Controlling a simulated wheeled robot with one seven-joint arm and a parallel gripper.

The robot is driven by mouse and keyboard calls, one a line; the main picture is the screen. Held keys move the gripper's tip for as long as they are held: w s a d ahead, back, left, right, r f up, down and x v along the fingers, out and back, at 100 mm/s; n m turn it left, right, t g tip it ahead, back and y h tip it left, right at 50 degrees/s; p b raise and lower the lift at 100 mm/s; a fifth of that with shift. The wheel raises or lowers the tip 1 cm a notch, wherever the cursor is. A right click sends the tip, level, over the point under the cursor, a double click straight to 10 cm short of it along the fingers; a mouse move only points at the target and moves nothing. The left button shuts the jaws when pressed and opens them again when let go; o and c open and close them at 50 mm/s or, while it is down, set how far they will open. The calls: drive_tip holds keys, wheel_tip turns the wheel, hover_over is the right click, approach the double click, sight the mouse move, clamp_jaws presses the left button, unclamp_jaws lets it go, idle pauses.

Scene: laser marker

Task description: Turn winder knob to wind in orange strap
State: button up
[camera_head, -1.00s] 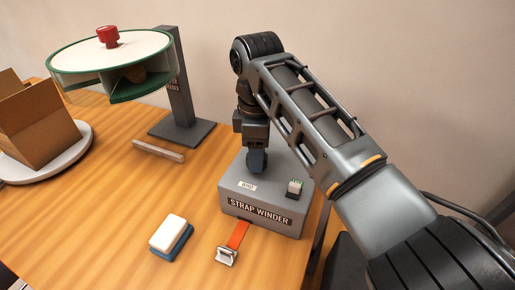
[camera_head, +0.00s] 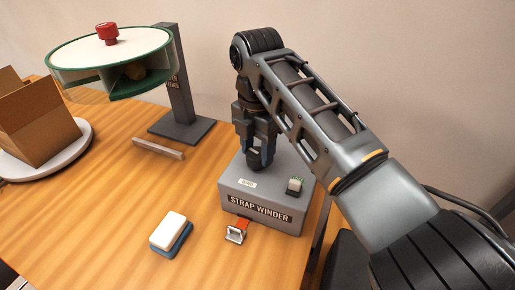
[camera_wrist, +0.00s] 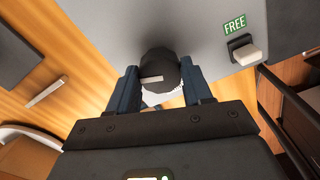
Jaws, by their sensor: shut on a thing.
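The strap winder (camera_head: 262,207) is a grey box on the wooden table, with a "STRAP WINDER" label on its front. My gripper (camera_head: 256,158) points down onto its top; in the wrist view my gripper (camera_wrist: 160,88) has its two fingers on either side of the black round winder knob (camera_wrist: 160,66), shut on it. The knob has a pale line mark. In the head view the knob (camera_head: 254,160) is partly hidden by the fingers. A short piece of orange strap (camera_head: 243,223) with a metal buckle (camera_head: 235,236) sticks out at the winder's front.
A small switch (camera_head: 295,186) sits on the winder top beside a green "FREE" label (camera_wrist: 234,24). A white-and-blue block (camera_head: 171,233) lies left of the strap. A round carousel (camera_head: 112,55) on a stand and a cardboard box (camera_head: 38,122) are at the left.

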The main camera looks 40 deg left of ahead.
sight(257, 152)
drive_tip(key=shift+n, duration=1.7)
drive_tip(key=o, duration=1)
drive_tip(key=shift+o, duration=0.2)
drive_tip(key=shift+r, duration=0.1)
wheel_tip(257, 152, up, 8)
drive_tip(key=shift+f+b, duration=0.15)
drive_tip(key=shift+b, duration=0.8)
